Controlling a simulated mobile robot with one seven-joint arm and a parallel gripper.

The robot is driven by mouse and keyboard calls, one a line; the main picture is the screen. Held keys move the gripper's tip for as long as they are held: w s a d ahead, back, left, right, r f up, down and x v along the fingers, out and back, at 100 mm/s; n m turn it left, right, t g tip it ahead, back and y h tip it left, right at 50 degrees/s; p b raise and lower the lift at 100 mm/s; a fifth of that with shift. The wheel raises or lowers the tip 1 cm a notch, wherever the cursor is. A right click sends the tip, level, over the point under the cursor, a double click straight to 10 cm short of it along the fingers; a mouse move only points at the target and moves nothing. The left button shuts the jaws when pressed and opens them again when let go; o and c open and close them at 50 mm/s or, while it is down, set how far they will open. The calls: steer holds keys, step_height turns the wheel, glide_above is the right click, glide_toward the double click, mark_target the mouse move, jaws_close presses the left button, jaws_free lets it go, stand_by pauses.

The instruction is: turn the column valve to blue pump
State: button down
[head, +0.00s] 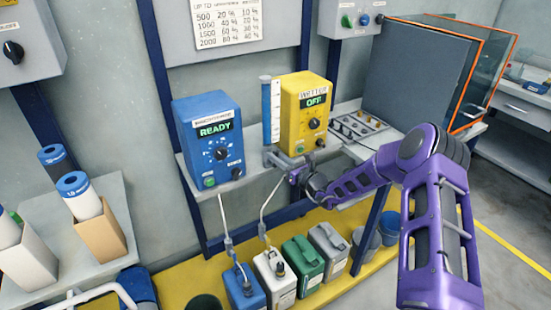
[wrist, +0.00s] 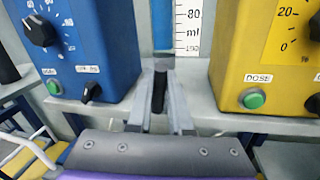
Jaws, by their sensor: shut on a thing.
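The clear column (head: 270,108) with blue liquid stands between the blue pump (head: 210,135), whose display reads READY, and the yellow pump (head: 303,112), whose display reads OFF. In the wrist view the column (wrist: 163,25) rises straight ahead beside a white scale, with the blue pump (wrist: 85,45) left and the yellow pump (wrist: 265,60) right. My gripper (head: 293,177) is at the shelf front below the column. In the wrist view my gripper (wrist: 160,112) is shut on the dark valve handle (wrist: 158,90), which points roughly toward me. The valve body is mostly hidden.
The shelf (head: 190,178) carries both pumps and a tray of small parts (head: 357,127). Tubes hang down to several jugs, including a blue jug (head: 244,288) and a white jug (head: 274,275), on a yellow base. A glass cabinet (head: 490,65) stands at the right.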

steer(key=m, duration=0.3)
steer(key=d+f+m+t, duration=0.1)
steer(key=m, duration=0.3)
steer(key=w+m+t, duration=0.1)
steer(key=m, duration=0.3)
steer(key=shift+d+f, duration=0.15)
steer(key=shift+d, duration=0.15)
steer(key=shift+m, duration=0.3)
steer(key=shift+t, duration=0.3)
steer(key=c, duration=0.8)
jaws_free()
steer(key=shift+c, duration=0.2)
steer(key=shift+d, duration=0.1)
steer(key=v, duration=1.7)
steer(key=shift+s+p, duration=0.2)
steer(key=shift+p, duration=0.2)
